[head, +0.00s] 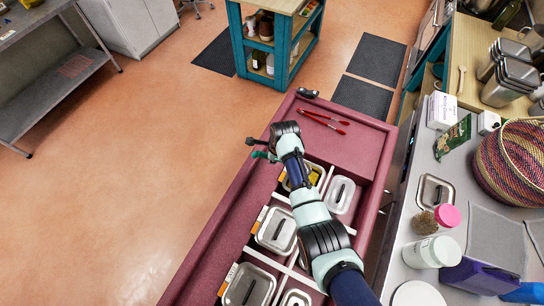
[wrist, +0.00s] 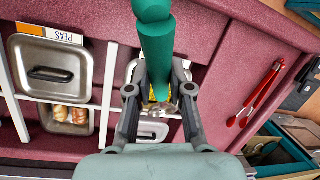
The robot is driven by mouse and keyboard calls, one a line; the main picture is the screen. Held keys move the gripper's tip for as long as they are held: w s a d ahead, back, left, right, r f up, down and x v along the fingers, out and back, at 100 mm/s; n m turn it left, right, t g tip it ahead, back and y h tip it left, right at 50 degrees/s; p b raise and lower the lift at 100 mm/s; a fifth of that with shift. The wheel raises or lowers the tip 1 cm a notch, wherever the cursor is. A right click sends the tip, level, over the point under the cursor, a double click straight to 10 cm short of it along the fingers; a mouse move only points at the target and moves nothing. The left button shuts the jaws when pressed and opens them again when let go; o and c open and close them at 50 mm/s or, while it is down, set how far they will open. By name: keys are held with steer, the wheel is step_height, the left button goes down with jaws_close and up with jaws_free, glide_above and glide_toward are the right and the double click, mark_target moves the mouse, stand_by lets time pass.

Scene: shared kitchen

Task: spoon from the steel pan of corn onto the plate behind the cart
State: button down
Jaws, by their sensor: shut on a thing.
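My gripper (head: 262,148) is over the left part of the maroon cart (head: 215,262) in the head view. In the wrist view my gripper (wrist: 160,70) is shut on the teal handle of the spoon (wrist: 156,45). A little of the teal spoon (head: 262,156) also shows beside the gripper in the head view. The steel pan of corn (head: 313,177) is open in the cart, with yellow corn (head: 287,184) partly hidden by my arm. Yellow also shows behind the handle in the wrist view. I cannot make out a plate.
Red tongs (head: 322,121) lie on the cart's far flat end. Lidded steel pans, one labelled PEAS (wrist: 45,75), and a pan of rolls (wrist: 70,114) sit close by. A crowded counter (head: 395,232) is right of the cart. Open floor (head: 130,150) is to the left.

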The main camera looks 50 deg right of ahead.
steer(key=s+d+f+t+b, duration=0.1)
steer(key=f+b, duration=0.3)
steer(key=s+d+f+y+b, duration=0.1)
steer(key=s+f+b, duration=0.1)
steer(key=f+b, duration=0.2)
steer(key=s+d+f+t+b, duration=0.1)
steer(key=f+b, duration=0.4)
steer(key=shift+s+f+t+y+b, duration=0.1)
steer(key=shift+s+t+y+b, duration=0.2)
steer(key=shift+s+b, duration=0.05)
steer(key=w+r+g+p, duration=0.1)
steer(key=r+p, duration=0.2)
steer(key=w+a+r+g+h+p, duration=0.1)
steer(key=r+p, duration=0.2)
steer(key=w+a+r+g+h+p, duration=0.1)
steer(key=r+p, duration=0.2)
steer(key=p, duration=0.1)
steer(key=shift+w+a+r, duration=0.2)
steer(key=shift+w+r, duration=0.15)
steer(key=shift+w+a+r+g+h+p, duration=0.2)
steer(key=shift+w+r+g+p, duration=0.1)
steer(key=shift+r, duration=0.15)
steer(key=shift+w+a+r+g+h+p, duration=0.1)
steer(key=shift+w+r+g+h+p, duration=0.1)
steer(key=shift+r+g, duration=0.15)
steer(key=shift+r, duration=0.1)
